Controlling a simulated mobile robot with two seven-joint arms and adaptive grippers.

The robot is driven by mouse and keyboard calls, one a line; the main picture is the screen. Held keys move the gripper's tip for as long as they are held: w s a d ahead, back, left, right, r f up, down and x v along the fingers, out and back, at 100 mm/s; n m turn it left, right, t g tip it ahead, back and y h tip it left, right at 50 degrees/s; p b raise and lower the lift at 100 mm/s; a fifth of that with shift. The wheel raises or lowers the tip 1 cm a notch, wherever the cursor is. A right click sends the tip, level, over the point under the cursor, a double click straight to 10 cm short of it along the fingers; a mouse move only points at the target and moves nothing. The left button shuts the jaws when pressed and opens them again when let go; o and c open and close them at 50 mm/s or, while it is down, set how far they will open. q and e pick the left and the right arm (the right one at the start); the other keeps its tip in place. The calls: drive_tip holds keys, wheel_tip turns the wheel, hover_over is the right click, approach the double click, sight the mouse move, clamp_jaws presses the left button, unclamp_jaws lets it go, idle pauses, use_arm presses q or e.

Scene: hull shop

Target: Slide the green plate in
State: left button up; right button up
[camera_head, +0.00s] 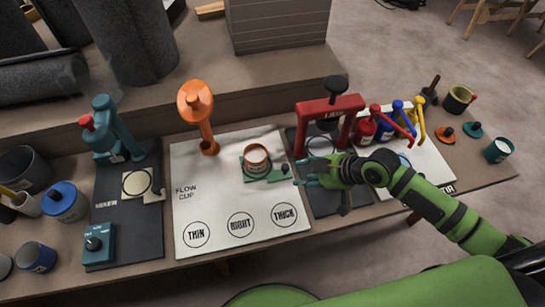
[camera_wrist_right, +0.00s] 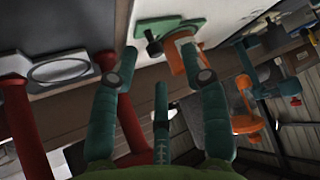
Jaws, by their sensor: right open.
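The green plate (camera_head: 267,176) lies on the white flow cup mat. An orange-rimmed cup (camera_head: 257,159) stands on it, and a small dark knob (camera_head: 284,169) is at its right end. In the right wrist view the plate (camera_wrist_right: 176,25) and the orange cup (camera_wrist_right: 175,58) show at the top, beyond my fingertips. My right gripper (camera_head: 303,173) is open and empty, just right of the plate's knob end; it also shows in the right wrist view (camera_wrist_right: 160,62). Whether a finger touches the plate I cannot tell. My left gripper is out of view.
A red press (camera_head: 329,108) stands close behind and right of my right gripper. A teal press (camera_head: 113,130) is at left. Red, blue and yellow handled tools (camera_head: 395,122) stand at right.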

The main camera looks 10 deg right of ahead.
sight(286, 166)
drive_tip(key=w+a+f, duration=0.2)
drive_tip(key=w, duration=0.1)
drive_tip(key=w+f, duration=0.1)
drive_tip(key=w, duration=0.1)
drive_tip(key=shift+a, duration=0.4)
drive_tip(key=shift+w+a+f, duration=0.25)
drive_tip(key=shift+f, duration=0.15)
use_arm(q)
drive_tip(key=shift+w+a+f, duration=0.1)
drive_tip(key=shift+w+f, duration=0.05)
use_arm(e)
drive_tip(key=shift+c, duration=0.4)
